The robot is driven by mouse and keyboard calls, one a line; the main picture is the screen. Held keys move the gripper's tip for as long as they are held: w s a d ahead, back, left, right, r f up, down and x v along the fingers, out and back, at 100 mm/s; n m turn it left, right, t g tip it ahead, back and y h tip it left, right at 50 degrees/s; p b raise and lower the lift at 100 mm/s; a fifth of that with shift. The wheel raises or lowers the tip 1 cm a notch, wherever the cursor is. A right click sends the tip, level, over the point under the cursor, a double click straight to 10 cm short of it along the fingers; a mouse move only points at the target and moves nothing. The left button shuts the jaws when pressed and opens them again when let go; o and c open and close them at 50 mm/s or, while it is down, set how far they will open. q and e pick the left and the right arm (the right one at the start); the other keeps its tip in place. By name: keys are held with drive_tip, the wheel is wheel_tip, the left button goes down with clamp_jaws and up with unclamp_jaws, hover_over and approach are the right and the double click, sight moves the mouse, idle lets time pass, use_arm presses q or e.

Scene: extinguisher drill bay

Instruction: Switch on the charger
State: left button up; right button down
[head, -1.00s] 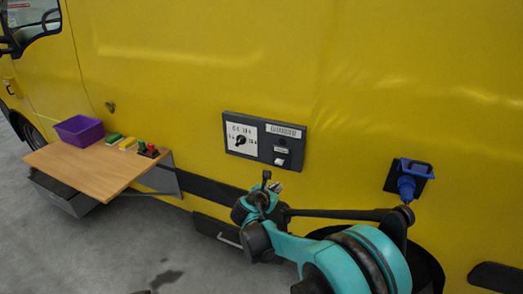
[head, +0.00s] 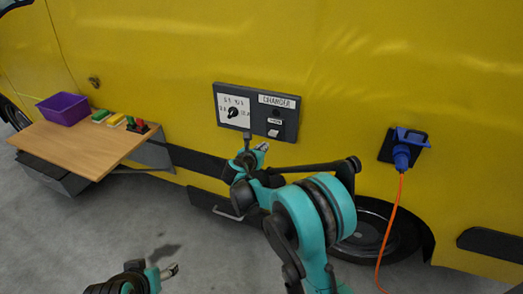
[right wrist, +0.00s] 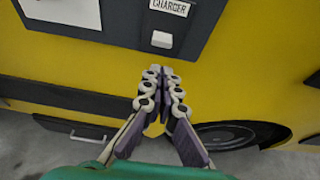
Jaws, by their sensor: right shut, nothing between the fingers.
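The charger panel (head: 256,86) is a dark grey plate on the side of the yellow van. Its label reads CHARGER, and a white rocker switch (head: 273,133) sits at its lower right. A white dial plate with a black knob (head: 233,113) is on its left half. My right gripper (head: 263,147) is shut and empty, just below the panel. In the right wrist view its fingertips (right wrist: 162,71) point up at the white switch (right wrist: 162,40), with a gap between. I cannot tell the switch's position. My left gripper (head: 171,271) is low at bottom left, away from the panel.
A blue plug (head: 401,156) with an orange cable (head: 391,225) is in a socket to the right. A wooden fold-out table (head: 85,152) at left holds a purple bin (head: 63,108) and small coloured items. A handle (head: 228,213) is low on the van.

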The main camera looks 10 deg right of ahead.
sight(274, 130)
drive_tip(key=x, duration=0.2)
drive_tip(key=r+b+x, duration=0.1)
drive_tip(key=x, duration=0.1)
drive_tip(key=b+x, duration=0.1)
drive_tip(key=x, duration=0.2)
drive_tip(key=shift+w+d+r, duration=0.2)
drive_tip(key=shift+w+d, duration=0.05)
drive_tip(key=shift+w, duration=0.05)
drive_tip(key=shift+w+d+r, duration=0.3)
drive_tip(key=shift+w+r, duration=0.05)
drive_tip(key=shift+w, duration=0.15)
drive_tip(key=shift+w+d+r+g+y+p, duration=0.1)
drive_tip(key=shift+w+r+g+y+p, duration=0.25)
drive_tip(key=shift+p, duration=0.3)
drive_tip(key=shift+d+r+g+y+p, duration=0.15)
drive_tip(key=shift+r+p, duration=0.25)
drive_tip(key=shift+p, duration=0.2)
drive_tip(key=shift+f, duration=0.35)
drive_tip(key=shift+b, duration=0.3)
